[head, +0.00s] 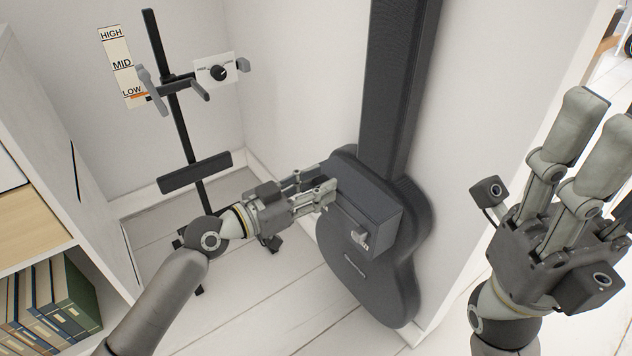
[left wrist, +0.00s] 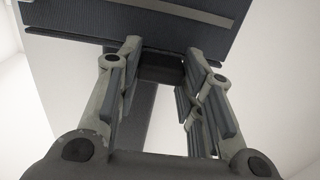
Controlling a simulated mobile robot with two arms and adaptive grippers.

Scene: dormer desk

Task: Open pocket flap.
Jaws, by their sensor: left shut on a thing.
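A dark guitar case (head: 385,280) stands upright against the white wall in the head view. A boxy pocket (head: 378,232) juts from its front, with a flap (head: 370,192) lying over its top and a small metallic latch-like piece (head: 360,237) on its front. My left gripper (head: 327,189) is at the left edge of the flap. In the left wrist view its fingers close on a dark tab-like part of the flap (left wrist: 160,68), below a wide dark panel. The pocket's inside is hidden. My right gripper (head: 597,128) is raised at the right, empty, with its fingers apart.
A white shelf with books (head: 50,305) stands at the left. The floor (head: 290,320) before the case is clear.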

